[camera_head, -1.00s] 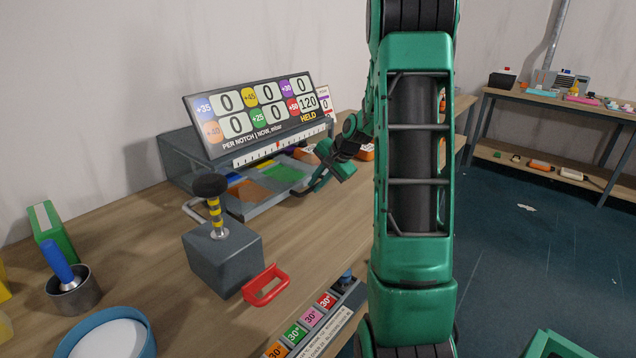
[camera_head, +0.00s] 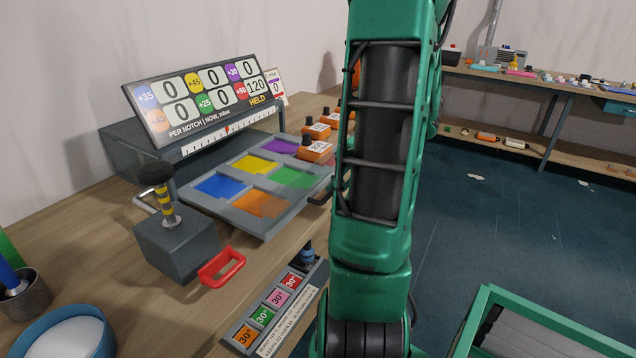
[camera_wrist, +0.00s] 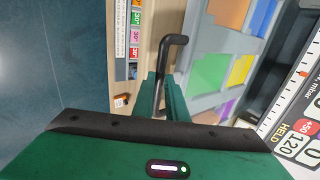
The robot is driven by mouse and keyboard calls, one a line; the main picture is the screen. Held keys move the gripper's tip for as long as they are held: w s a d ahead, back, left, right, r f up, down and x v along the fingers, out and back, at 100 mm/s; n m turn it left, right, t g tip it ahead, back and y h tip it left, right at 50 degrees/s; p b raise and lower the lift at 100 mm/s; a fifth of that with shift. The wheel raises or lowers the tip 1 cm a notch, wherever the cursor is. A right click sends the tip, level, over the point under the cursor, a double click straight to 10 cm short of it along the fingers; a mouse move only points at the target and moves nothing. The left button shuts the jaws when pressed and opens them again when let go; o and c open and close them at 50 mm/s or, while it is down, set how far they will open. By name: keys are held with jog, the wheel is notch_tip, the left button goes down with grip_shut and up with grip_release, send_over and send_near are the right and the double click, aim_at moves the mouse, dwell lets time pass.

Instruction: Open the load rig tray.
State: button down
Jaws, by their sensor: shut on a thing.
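The load rig tray (camera_head: 258,228) is a grey frame with coloured panels in blue, yellow, purple, green and orange. It sticks well out from under the display board (camera_head: 203,100) in the head view. It also shows in the wrist view (camera_wrist: 205,103). A black bent handle (camera_wrist: 175,40) stands at the tray's front edge. My gripper (camera_wrist: 163,82) is shut on the handle, its two green fingers either side of the bar. In the head view my arm hides my gripper and the tray's right end.
A labelled strip (camera_head: 275,308) lies at the bench's front edge. A green-rimmed bin (camera_head: 540,322) is at lower right.

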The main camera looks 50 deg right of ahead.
jog(key=shift+s+d+r, duration=0.1)
jog(key=shift+s, duration=0.8)
jog(key=c, duration=1.8)
grip_release()
jog(key=shift+o, duration=0.2)
jog(key=v, duration=1)
jog(key=shift+s+r, duration=0.2)
jog(key=shift+r, duration=0.1)
